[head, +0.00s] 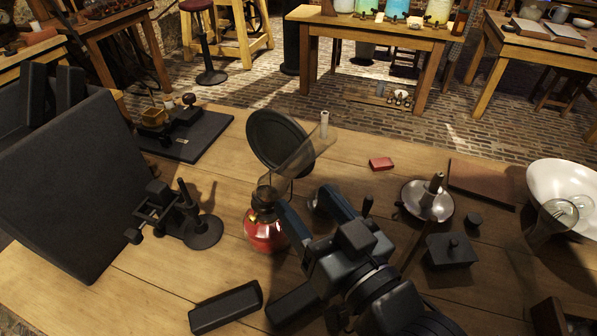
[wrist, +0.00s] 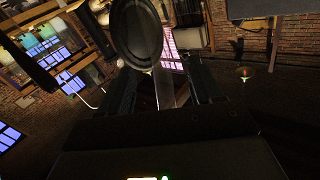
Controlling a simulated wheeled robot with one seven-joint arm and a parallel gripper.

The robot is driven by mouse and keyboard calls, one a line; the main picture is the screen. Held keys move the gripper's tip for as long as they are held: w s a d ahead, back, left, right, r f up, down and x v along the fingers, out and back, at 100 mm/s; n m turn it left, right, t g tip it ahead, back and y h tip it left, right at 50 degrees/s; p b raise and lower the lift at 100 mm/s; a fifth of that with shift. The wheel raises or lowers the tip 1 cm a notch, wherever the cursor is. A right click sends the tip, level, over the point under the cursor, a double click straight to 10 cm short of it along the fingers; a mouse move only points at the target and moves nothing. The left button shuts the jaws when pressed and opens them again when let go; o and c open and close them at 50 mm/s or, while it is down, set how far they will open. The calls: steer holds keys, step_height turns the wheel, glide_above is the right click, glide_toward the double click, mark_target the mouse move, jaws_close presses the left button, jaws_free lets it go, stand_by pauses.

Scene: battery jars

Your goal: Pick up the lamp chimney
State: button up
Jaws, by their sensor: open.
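The lamp chimney (head: 291,163) is a clear glass tube, tilted up to the right above the red lamp (head: 267,232) in the head view. Its lower end is near the lamp's burner; I cannot tell whether they touch. A dark round disc (head: 268,128) stands behind it. My gripper (head: 303,198) is open, with its fingers pointing toward the lamp and chimney from the right. In the wrist view a pale, see-through strip, likely the chimney (wrist: 166,88), shows between the fingers beside the disc (wrist: 137,30). Contact with the fingers is not clear.
A black stand with a clamp (head: 203,232) and a large dark panel (head: 65,190) are left. A black block (head: 226,307) lies in front. A candlestick dish (head: 411,196), black box (head: 451,251) and white bowl (head: 545,180) are right. A small red box (head: 381,164) lies behind.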

mark_target(290, 181)
steer(key=shift+p+x, duration=1)
steer(key=shift+x, duration=2.95)
steer(key=shift+c, duration=0.2)
steer(key=c, duration=1.1)
